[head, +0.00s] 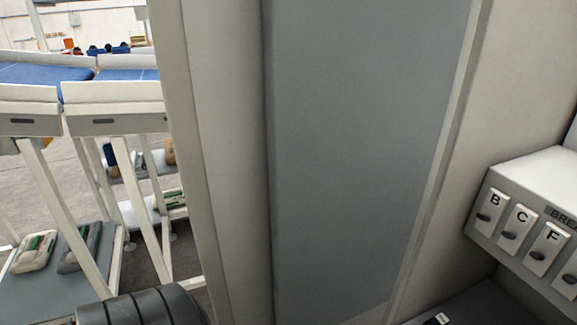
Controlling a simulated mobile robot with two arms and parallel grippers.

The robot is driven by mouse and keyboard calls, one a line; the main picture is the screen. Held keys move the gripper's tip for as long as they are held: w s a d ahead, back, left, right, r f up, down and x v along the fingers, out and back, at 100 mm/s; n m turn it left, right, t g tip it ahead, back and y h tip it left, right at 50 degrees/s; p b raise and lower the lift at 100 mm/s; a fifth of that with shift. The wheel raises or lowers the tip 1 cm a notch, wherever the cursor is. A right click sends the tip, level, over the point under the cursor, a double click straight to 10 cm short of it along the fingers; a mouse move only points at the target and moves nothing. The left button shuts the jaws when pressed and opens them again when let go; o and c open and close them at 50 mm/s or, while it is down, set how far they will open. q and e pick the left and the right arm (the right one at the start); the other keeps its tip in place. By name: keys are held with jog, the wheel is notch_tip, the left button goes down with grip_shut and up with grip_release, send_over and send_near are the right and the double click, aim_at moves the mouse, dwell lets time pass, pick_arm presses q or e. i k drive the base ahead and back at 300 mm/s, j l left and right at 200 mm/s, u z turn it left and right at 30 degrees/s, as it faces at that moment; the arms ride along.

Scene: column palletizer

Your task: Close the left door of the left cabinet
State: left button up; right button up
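A tall pale door (227,150) with a large grey inset panel (360,150) fills the middle of the head view, very close to me. It appears to be the cabinet's left door, standing open. The pale cabinet interior (530,70) shows to its right, with a breaker box (556,194) carrying switches marked B, C and F. The door's top, bottom and handle are out of frame, and its hinge cannot be made out clearly. Neither of my grippers is in view.
Left of the door are sloped conveyors with blue tops (125,75) on white legs. Packages (35,252) lie on a low grey platform (60,290) below. A dark ribbed rounded part (145,308) shows at the bottom left; I cannot tell what it is.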

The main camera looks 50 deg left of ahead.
aim_at(309, 138)
jog(key=k+j+z, duration=0.15)
jog(key=j, duration=0.25)
jog(key=k+j+z, duration=0.2)
jog(key=j, duration=0.2)
jog(key=j+z, duration=0.15)
jog(key=j, duration=0.25)
jog(key=k+j+z, duration=0.35)
jog(key=j, duration=0.3)
jog(key=k, duration=0.05)
